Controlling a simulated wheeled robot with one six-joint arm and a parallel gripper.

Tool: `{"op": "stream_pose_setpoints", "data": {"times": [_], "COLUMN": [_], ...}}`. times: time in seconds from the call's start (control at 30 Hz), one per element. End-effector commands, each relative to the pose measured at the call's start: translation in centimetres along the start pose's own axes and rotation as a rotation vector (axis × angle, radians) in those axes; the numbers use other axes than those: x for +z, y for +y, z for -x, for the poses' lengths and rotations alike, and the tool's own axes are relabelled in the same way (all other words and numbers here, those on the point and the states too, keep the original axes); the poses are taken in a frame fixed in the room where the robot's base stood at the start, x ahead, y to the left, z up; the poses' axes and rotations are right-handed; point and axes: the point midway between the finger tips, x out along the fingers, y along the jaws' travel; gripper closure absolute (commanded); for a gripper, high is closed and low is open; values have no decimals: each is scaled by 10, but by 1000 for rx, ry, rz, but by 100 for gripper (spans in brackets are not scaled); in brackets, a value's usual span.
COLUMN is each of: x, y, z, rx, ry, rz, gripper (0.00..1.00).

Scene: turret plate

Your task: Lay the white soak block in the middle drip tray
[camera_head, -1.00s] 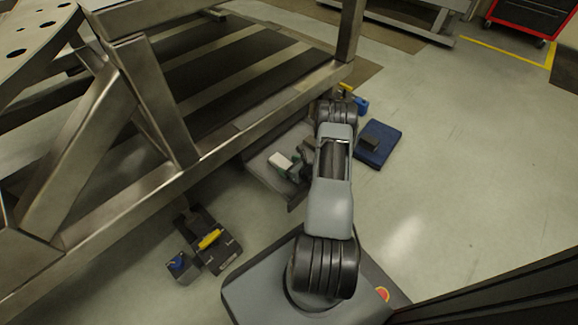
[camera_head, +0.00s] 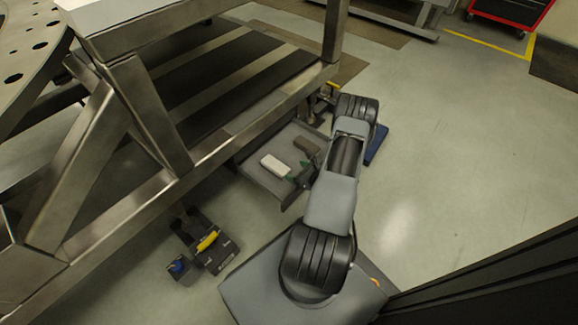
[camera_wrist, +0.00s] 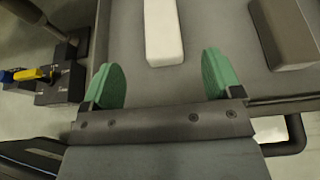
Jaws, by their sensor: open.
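The white soak block (camera_head: 275,165) lies on a flat grey tray (camera_head: 262,179) under the edge of the steel frame. In the wrist view, the white block (camera_wrist: 162,30) lies just beyond my gripper (camera_wrist: 163,78), roughly in line with the gap between its green fingers. My gripper is open and empty, with the fingers apart and not visibly touching the block. In the head view, my gripper (camera_head: 299,176) is at the tray's near right side, partly hidden by my arm. I cannot tell whether this is the middle drip tray.
A grey-brown block (camera_wrist: 284,32) lies on the tray to the right of the white one. The steel frame (camera_head: 200,165) overhangs the tray. A dark device with a yellow handle (camera_head: 208,241) stands on the floor at left. A blue mat (camera_head: 376,146) is partly behind my arm.

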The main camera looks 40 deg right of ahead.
Motion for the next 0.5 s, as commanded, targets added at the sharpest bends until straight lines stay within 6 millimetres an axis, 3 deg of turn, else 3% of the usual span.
{"op": "stream_pose_setpoints", "data": {"times": [0.17,0.27,0.37,0.5], "x": [3,21,62,139], "y": [1,7,28,88], "z": [16,15,9,6], "rx": [6,65,207,521], "ry": [-1,-7,-17,-23], "rz": [5,62,200,525], "gripper": [15,15,15,15]}}
